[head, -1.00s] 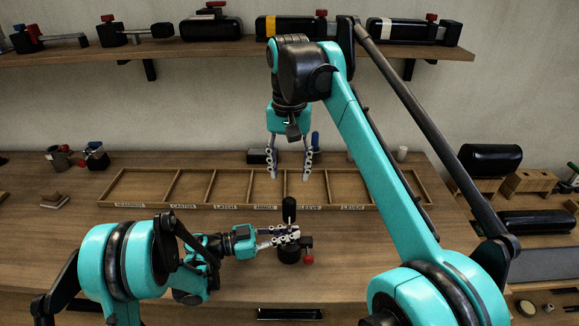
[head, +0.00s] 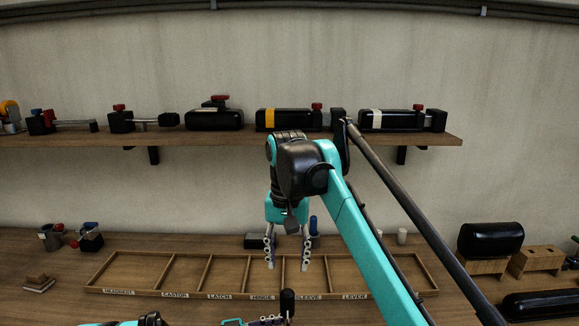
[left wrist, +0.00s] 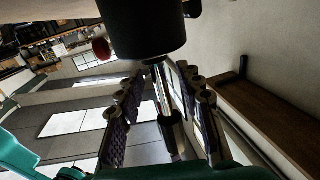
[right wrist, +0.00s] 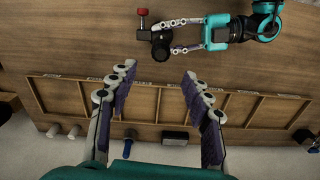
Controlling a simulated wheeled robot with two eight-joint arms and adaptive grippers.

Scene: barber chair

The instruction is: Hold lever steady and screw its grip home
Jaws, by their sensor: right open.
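The lever stands upright on the bench; in the head view only its black upper end (head: 287,302) shows at the bottom edge. In the right wrist view I look down on its dark round body (right wrist: 160,45) with a red knob. My left gripper (right wrist: 160,37) has a finger on either side of it. In the left wrist view a thin metal rod (left wrist: 158,90) runs between the spread fingers, beside a wide black cylinder (left wrist: 145,30); gaps show around the rod. My right gripper (head: 288,266) is open, empty, pointing down over the tray.
A wooden tray (head: 120,291) with labelled compartments lies across the bench behind the lever. A wall shelf (head: 200,139) above carries several black parts. Small items stand behind the tray, including a blue-handled tool (right wrist: 127,143). Black cylinders and wooden blocks (head: 536,260) are at right.

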